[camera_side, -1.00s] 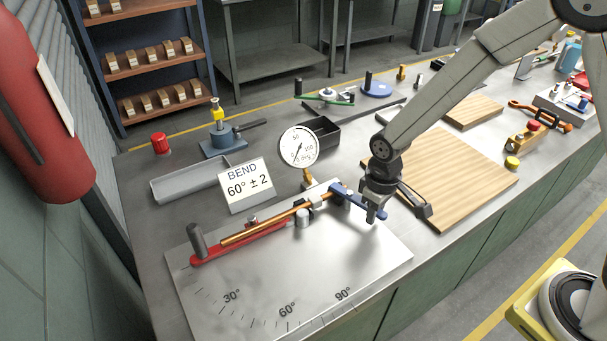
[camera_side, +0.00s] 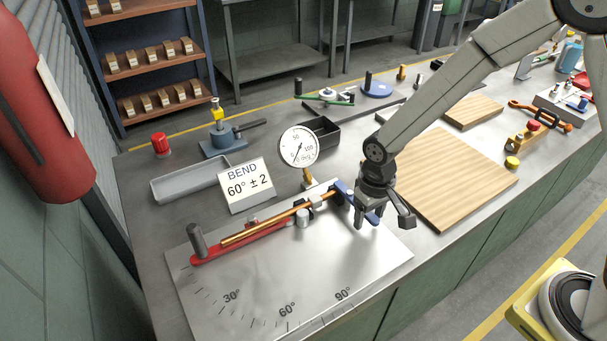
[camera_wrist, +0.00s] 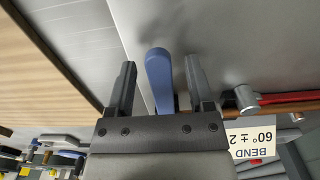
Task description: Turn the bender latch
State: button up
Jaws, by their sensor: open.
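The bender latch is a blue lever (camera_side: 342,188) at the right end of the bender on a metal plate (camera_side: 215,310). A copper tube (camera_side: 265,226) lies along the bender's red arm (camera_side: 225,250), which has a grey upright handle. My gripper (camera_side: 369,221) is down over the latch's free end, and its body hides part of the latch. In the wrist view the blue latch (camera_wrist: 158,75) lies between the two open fingers of my gripper (camera_wrist: 160,68).
A "BEND 60° ± 2" sign (camera_side: 247,184) and a round dial gauge (camera_side: 299,147) stand behind the bender. A wooden board (camera_side: 450,180) lies to the right. A grey tray (camera_side: 185,182) lies at back left. The plate's front, with angle marks, is clear.

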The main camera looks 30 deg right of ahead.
jog(key=shift+r, duration=0.25)
jog(key=shift+r, duration=0.35)
jog(key=shift+r, duration=0.35)
jog(key=shift+r, duration=2.95)
jog(key=shift+s+d, duration=0.25)
jog(key=shift+d, duration=0.2)
jog(key=s+d+t, duration=0.2)
jog(key=s+d, duration=0.6)
jog(key=shift+d+r+t, duration=0.15)
jog(key=shift+d+t, duration=0.15)
jog(key=shift+d, duration=0.1)
